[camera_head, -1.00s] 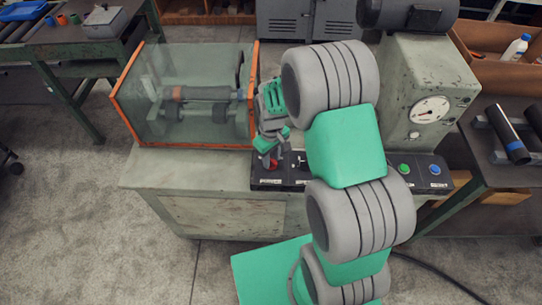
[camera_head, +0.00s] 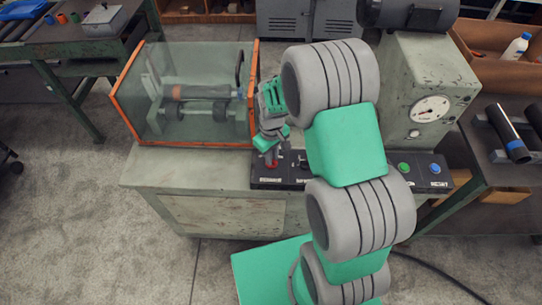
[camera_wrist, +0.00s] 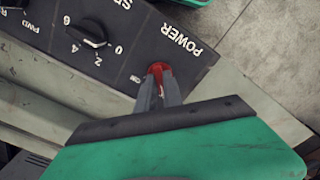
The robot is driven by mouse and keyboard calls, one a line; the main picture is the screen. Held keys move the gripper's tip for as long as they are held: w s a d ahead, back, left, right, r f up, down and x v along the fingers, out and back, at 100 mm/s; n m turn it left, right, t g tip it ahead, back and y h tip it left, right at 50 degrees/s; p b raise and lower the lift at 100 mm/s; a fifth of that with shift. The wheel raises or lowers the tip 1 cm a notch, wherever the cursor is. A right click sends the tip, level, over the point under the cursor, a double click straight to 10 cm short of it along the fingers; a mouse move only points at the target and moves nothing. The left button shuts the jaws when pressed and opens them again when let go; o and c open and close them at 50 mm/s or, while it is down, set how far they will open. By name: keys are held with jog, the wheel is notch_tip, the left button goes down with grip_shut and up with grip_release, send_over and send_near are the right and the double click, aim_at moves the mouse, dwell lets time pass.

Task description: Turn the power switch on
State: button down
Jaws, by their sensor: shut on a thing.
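The red power switch (camera_wrist: 159,70) sits on the black control panel beside the printed word POWER. A small ON label is next to it in the wrist view. My gripper (camera_wrist: 160,88) is shut on the red switch, and its narrow fingers hide part of it. In the head view the red switch (camera_head: 271,164) shows under my gripper (camera_head: 271,154), at the left end of the panel. I cannot tell the switch's exact position.
A black speed knob (camera_wrist: 88,34) is close to the switch. Green (camera_head: 404,168) and blue (camera_head: 435,169) buttons are farther right on the panel. A glass enclosure (camera_head: 150,115) with an orange frame holds a pipe on rollers, just left of my gripper.

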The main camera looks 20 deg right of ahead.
jog(key=shift+m, duration=0.4)
jog(key=m+b, duration=0.2)
jog(key=shift+m, duration=0.4)
jog(key=m+b, duration=0.2)
jog(key=m, duration=0.3)
jog(key=shift+m, duration=0.3)
jog(key=m+b, duration=0.1)
jog(key=m, duration=0.3)
jog(key=shift+w, duration=0.1)
jog(key=m+b, duration=0.1)
jog(key=m, duration=0.3)
jog(key=shift+r+m, duration=0.1)
jog(key=shift+m, duration=0.2)
jog(key=c, duration=1.5)
grip_release()
notch_tip(320, 180, up, 8)
jog(key=shift+f+b, duration=0.15)
jog(key=shift+b, duration=0.5)
